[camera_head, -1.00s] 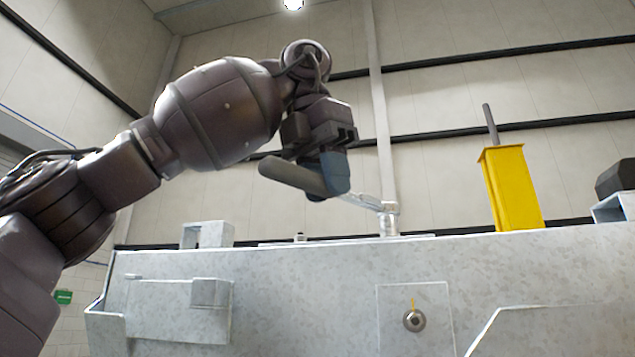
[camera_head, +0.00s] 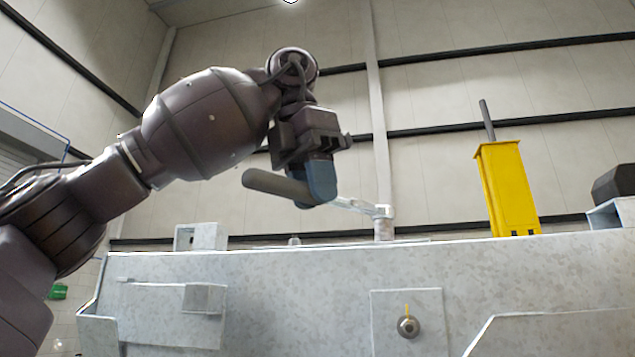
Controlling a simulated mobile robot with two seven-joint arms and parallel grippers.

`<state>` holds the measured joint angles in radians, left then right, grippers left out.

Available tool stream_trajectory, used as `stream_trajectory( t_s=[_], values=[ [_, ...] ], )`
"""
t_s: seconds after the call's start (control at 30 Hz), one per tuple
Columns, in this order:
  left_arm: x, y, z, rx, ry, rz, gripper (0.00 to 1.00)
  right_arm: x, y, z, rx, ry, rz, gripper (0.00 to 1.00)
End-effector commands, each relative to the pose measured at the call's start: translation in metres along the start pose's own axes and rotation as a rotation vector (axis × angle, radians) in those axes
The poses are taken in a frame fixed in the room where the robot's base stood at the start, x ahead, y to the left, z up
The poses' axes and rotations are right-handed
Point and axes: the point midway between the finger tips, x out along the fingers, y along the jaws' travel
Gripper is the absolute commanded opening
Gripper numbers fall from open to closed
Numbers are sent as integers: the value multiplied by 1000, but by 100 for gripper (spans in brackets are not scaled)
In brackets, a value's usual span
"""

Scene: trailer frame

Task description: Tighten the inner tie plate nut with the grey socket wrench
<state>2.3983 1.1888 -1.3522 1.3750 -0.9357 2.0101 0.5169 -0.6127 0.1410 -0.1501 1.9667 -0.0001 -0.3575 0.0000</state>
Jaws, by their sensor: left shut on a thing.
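The socket wrench has a dark grey handle (camera_head: 278,187), a bright steel shaft and a round head (camera_head: 384,211). My left gripper (camera_head: 319,185) is shut on the handle, its blue-grey fingers around it. The wrench lies nearly level above the frame top, its socket (camera_head: 384,230) pointing down at the top edge. The nut under the socket is hidden, and I cannot tell whether the socket sits on it. A small nut-like piece (camera_head: 295,241) shows on the frame top to the left. My right gripper is not in view.
The grey metal frame (camera_head: 270,290) spans the front. A yellow holder (camera_head: 507,190) with a dark rod stands on the right, beside a dark block (camera_head: 615,184). A hollow grey block (camera_head: 200,237) stands at the left. A yellow-marked bolt (camera_head: 408,326) is on the front face.

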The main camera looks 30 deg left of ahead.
Motion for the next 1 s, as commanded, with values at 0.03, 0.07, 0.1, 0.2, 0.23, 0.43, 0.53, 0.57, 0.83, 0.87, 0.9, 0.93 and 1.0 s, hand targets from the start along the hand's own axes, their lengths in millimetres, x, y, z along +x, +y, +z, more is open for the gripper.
stream_trajectory(
  t_s=[0.03, 0.07, 0.1, 0.2, 0.23, 0.43, 0.53, 0.57, 0.83, 0.87, 0.9, 0.93, 1.0],
  values=[
    [0, -1, 0, 4, -1, -1, 0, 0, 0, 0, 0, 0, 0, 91],
    [0, -1, 0, 4, -1, -1, 0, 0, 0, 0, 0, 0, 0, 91],
    [0, -1, 0, 5, -1, -1, 0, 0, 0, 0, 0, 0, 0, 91],
    [-1, 2, 0, 18, 0, -6, 0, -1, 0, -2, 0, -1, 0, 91],
    [-1, 4, 1, 28, 1, -9, 0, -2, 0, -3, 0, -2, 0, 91],
    [-1, 16, 2, 119, 0, -34, 0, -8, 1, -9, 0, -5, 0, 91],
    [0, 19, 2, 147, 0, -40, 0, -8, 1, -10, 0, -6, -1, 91],
    [0, 20, 2, 151, 0, -41, 0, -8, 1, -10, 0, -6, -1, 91],
    [0, 20, 1, 156, -1, -41, 0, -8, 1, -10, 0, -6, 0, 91],
    [0, 20, 1, 157, 0, -42, 0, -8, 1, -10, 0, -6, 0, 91],
    [0, 21, 2, 160, 0, -43, 0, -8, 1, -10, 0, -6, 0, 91],
    [0, 22, 2, 166, 0, -45, 0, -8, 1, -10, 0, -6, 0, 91],
    [0, 26, 3, 190, -1, -52, 0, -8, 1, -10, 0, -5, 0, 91]
  ],
)
